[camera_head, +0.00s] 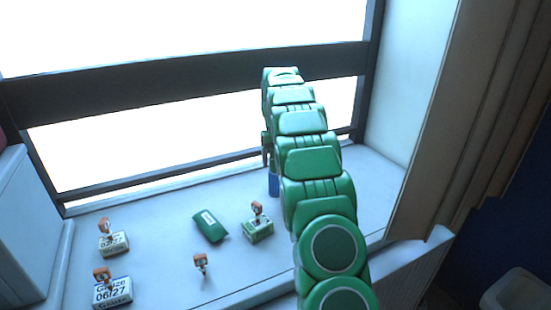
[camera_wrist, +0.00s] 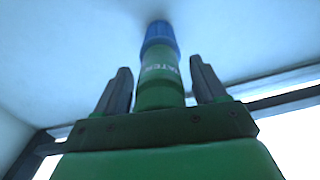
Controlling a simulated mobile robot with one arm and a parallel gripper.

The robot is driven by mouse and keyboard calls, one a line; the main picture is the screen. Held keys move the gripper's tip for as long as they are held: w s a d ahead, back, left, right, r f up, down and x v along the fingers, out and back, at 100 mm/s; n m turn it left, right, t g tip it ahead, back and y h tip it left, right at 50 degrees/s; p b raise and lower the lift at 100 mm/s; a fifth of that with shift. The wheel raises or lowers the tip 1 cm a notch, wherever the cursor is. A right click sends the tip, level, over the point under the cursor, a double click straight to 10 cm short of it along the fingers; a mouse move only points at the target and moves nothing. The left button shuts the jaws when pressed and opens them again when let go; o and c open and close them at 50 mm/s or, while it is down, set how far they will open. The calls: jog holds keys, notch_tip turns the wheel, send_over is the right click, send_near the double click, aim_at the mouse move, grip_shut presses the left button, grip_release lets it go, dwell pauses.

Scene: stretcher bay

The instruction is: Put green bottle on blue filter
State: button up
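The green bottle (camera_wrist: 160,85), with white lettering, stands between my gripper's fingers in the wrist view. The blue filter (camera_wrist: 159,36) is a blue cylinder at the bottle's far end, against the pale sill. The two are in line and appear to touch. In the head view the blue filter (camera_head: 273,184) shows just below my gripper, and the bottle is hidden by my arm. My gripper (camera_wrist: 158,88) is open, with a visible gap on each side of the bottle.
A green pouch (camera_head: 209,226) and a green-white box (camera_head: 258,231) lie left of my arm. Gauze boxes (camera_head: 113,293) (camera_head: 114,244) with small orange-white items on top stand further left. Another orange-white item (camera_head: 201,262) is near the front edge. The dark window frame (camera_head: 160,87) is behind.

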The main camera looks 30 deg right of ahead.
jog(key=shift+r, duration=0.1)
jog(key=shift+r, duration=3.8)
jog(key=shift+s+a+r, duration=0.1)
jog(key=shift+a+r, duration=0.05)
jog(key=s+a+r, duration=0.4)
jog(key=s+a, duration=0.4)
jog(key=s, duration=0.4)
jog(key=s+a+r, duration=0.4)
jog(key=s+a, duration=0.4)
jog(key=s, duration=0.4)
jog(key=s+a+f, duration=0.2)
jog(key=s+f, duration=0.1)
jog(key=s, duration=0.7)
jog(key=s+a+f+n+g, duration=0.1)
jog(key=s+a+f, duration=0.2)
jog(key=s, duration=0.8)
jog(key=s+a+f, duration=0.3)
jog(key=s, duration=0.7)
jog(key=shift+s+a+n+g, duration=0.25)
jog(key=shift+s+n+g, duration=0.15)
